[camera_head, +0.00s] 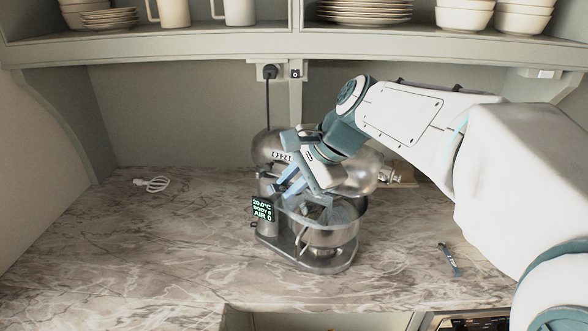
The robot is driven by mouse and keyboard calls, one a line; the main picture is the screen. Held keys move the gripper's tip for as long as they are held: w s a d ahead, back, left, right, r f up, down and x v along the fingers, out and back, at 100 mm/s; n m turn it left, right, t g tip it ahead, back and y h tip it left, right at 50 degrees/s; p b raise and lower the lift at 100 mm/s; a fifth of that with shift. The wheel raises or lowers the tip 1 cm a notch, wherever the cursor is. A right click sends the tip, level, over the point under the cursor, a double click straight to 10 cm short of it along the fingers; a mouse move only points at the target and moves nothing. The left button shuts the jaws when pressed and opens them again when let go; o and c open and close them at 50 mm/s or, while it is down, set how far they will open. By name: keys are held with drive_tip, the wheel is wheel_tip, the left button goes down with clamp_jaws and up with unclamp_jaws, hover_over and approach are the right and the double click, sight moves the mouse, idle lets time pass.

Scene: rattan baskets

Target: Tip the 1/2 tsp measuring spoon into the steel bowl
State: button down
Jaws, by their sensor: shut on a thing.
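The steel bowl (332,239) sits on the stand mixer's base, its open top facing up. A metal mixing attachment hangs into it. My gripper (284,184) is above and to the left of the bowl's rim, in front of the mixer's body. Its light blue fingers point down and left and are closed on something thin. This looks to be the measuring spoon, but it is too small and too covered by the fingers to make out. Its size marking and any contents cannot be read.
The stand mixer (268,146) stands close behind my gripper, with a lit display (262,209) at its left. A white whisk-like beater (153,184) lies at left. A small dark-and-blue tool (450,260) lies at right. The marble counter (130,245) is clear at front left.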

drive_tip(key=shift+r+p, duration=0.1)
drive_tip(key=shift+p, duration=0.25)
drive_tip(key=shift+a+h+p, duration=0.3)
drive_tip(key=shift+h+p, duration=0.2)
drive_tip(key=shift+p, duration=0.25)
drive_tip(key=h+p, duration=0.1)
drive_tip(key=a+h+p, duration=0.1)
drive_tip(key=p, duration=0.1)
drive_tip(key=shift+a+f+n, duration=0.1)
drive_tip(key=shift+f+n, duration=0.2)
drive_tip(key=shift+a+f+h+p, duration=0.3)
drive_tip(key=shift+f+h+p, duration=0.1)
drive_tip(key=shift+h+p, duration=0.35)
drive_tip(key=h, duration=0.1)
drive_tip(key=a+r+h, duration=0.1)
drive_tip(key=h, duration=0.1)
drive_tip(key=h+p, duration=0.1)
drive_tip(key=h, duration=0.1)
drive_tip(key=shift+w+a+r+n, duration=0.1)
drive_tip(key=shift+a+r+n, duration=0.1)
drive_tip(key=shift+r+n, duration=0.2)
